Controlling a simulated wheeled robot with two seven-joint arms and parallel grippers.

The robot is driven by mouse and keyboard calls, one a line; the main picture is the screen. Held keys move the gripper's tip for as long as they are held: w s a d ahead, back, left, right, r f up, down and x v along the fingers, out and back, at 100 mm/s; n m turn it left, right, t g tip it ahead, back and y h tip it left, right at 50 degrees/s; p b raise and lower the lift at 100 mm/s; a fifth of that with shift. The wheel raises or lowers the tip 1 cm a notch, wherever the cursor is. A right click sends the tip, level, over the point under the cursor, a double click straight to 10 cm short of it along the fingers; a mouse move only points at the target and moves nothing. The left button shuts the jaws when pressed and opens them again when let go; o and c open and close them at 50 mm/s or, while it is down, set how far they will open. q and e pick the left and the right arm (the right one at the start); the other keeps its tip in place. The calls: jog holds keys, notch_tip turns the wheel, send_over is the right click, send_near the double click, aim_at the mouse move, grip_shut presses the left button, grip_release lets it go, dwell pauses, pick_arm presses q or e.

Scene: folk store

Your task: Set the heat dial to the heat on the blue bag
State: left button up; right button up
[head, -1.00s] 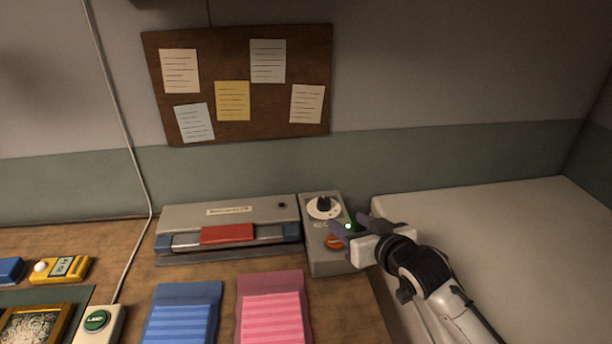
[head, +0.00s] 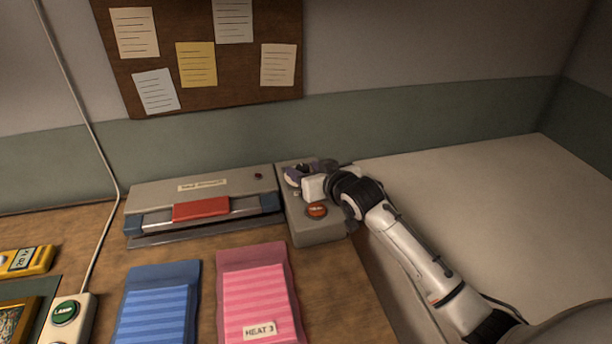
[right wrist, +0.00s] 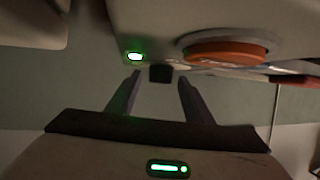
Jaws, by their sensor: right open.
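The heat dial sits on the far end of the grey control box (head: 320,232). My right gripper (head: 304,173) is over the dial and hides most of it in the head view. In the right wrist view the gripper's two fingers (right wrist: 160,88) are apart, with a dark knob (right wrist: 160,73) showing between their tips; I cannot tell if they touch it. The blue bag (head: 157,305) lies on the bench, its lower end cut off; no heat label shows on it. The pink bag (head: 255,290) beside it carries a "HEAT 3" label (head: 260,331). My left gripper is not in view.
An orange button (head: 316,210) is on the box near the gripper. A sealer with a red bar (head: 201,208) stands left of the box. A green button box (head: 66,314) and a yellow device (head: 27,260) are at the left. A pale surface lies right.

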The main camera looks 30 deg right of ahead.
jog(key=c, duration=1)
jog(key=shift+c, duration=0.2)
